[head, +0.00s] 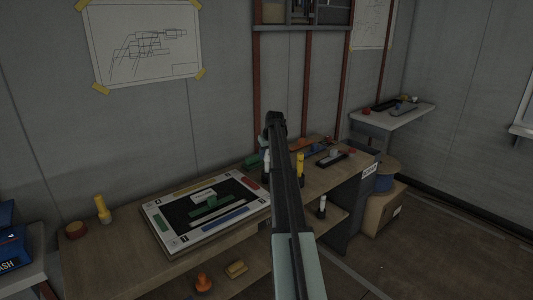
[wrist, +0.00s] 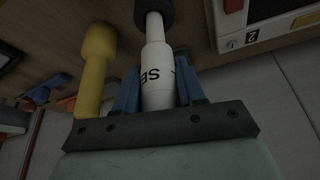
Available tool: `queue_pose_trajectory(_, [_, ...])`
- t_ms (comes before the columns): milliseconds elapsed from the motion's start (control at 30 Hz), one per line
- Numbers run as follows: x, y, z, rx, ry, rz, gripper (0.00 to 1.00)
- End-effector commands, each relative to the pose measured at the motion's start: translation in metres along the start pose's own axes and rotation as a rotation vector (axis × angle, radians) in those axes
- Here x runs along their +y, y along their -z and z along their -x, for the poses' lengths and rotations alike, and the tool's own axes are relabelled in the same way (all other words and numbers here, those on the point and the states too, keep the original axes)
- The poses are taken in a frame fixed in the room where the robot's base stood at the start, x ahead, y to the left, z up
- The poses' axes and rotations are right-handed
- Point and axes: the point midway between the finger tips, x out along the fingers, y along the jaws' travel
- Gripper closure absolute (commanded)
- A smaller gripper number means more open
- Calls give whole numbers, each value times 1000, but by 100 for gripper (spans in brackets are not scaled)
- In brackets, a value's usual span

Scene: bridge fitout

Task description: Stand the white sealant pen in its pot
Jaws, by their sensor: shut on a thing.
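The white sealant pen (wrist: 157,62) stands out in the middle of the wrist view, with black letters on its body, a narrower neck and a dark end at the top edge. My gripper (wrist: 156,88) is shut on its white body, with a blue finger on either side. In the head view my arm covers the gripper and most of what it holds; a small white piece (head: 267,163) shows just left of the arm, probably the pen. I cannot make out the pot for certain in either view.
A yellow bottle (wrist: 97,62) stands close beside the pen; in the head view it is right of my arm (head: 300,165). A framed board (head: 172,232) lies on the bench to the left.

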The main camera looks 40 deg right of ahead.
Motion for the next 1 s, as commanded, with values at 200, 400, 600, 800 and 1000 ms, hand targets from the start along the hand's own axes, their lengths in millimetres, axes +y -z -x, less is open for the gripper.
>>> queue_pose_trajectory(200, [0,-2,-5,0,0,0,91])
queue_pose_trajectory(400, [0,-4,-9,0,0,0,91])
queue_pose_trajectory(600, [0,-6,-14,0,0,0,91])
queue_pose_trajectory(800, [0,-8,-18,0,0,0,91])
queue_pose_trajectory(1000, [0,-10,-23,0,0,0,91])
